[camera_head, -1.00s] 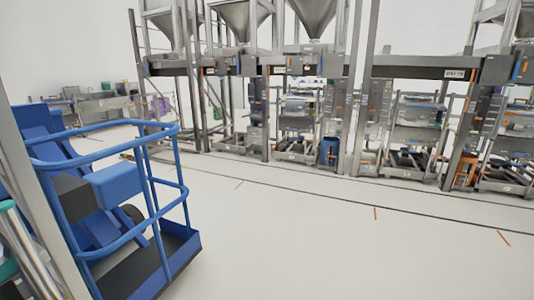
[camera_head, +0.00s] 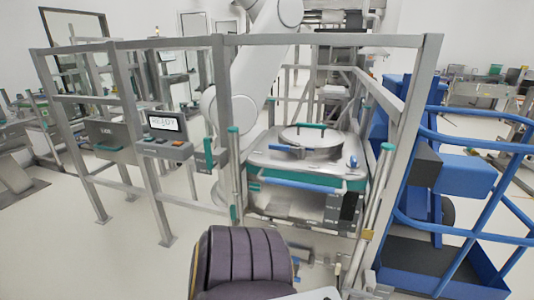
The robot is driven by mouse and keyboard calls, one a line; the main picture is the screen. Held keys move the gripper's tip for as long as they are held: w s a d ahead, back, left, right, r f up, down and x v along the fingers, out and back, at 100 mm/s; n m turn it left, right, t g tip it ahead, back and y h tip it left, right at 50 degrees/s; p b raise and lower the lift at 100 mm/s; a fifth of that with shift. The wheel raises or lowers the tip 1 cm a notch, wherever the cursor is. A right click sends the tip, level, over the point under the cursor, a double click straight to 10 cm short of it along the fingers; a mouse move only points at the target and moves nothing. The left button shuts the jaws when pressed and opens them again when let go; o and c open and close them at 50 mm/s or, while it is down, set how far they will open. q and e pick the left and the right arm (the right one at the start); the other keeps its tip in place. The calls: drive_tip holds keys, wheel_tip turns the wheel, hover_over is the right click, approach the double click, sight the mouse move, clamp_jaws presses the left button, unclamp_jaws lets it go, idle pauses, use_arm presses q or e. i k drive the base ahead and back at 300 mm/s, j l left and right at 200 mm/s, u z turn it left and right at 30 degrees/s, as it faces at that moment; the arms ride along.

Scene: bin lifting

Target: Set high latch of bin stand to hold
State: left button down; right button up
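The bin stand shows as a grey metal frame (camera_head: 222,90) with square posts and a top rail. Inside it is a silver bin (camera_head: 265,153) with teal edges and a round lid (camera_head: 308,136). Upright teal-capped rods stand at the left (camera_head: 233,143) and right (camera_head: 383,163) of the bin. I cannot tell which part is the high latch or how it is set. Neither of my grippers is in view.
A control panel with a lit screen (camera_head: 166,124) hangs on the fence left of the bin. A white robot arm (camera_head: 250,65) stands behind the rail. A blue platform with railings (camera_head: 455,185) is close on the right. White floor is free at the lower left.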

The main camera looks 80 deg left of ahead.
sight(211, 165)
drive_tip(key=u, duration=3.1)
